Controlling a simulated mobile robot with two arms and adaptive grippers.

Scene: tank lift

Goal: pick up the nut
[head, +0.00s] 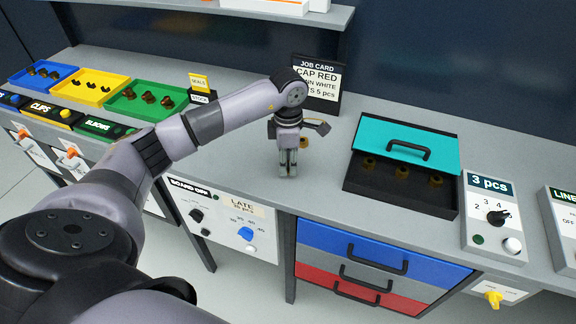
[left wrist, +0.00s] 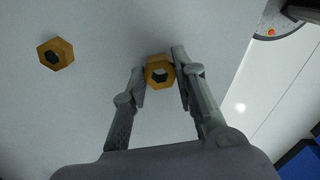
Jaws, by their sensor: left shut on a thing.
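My left gripper (head: 288,172) points down at the grey bench top, in front of the job card. In the left wrist view its fingers (left wrist: 158,72) are shut on a brass hex nut (left wrist: 158,81), one finger on each side. I cannot tell whether this nut is clear of the bench; the fingers hide it in the head view. A second brass nut (left wrist: 55,54) lies loose on the bench to the left in the left wrist view. In the head view a nut (head: 304,143) shows just behind the gripper. My right gripper is not in view.
A black tray (head: 357,186) with a teal handled lid (head: 430,150) stands to the right, with several brass pieces in it. Blue, yellow and green bins (head: 142,112) of parts stand at the left. The job card (head: 318,84) stands behind. A 3 pcs switch box (head: 490,220) is further right.

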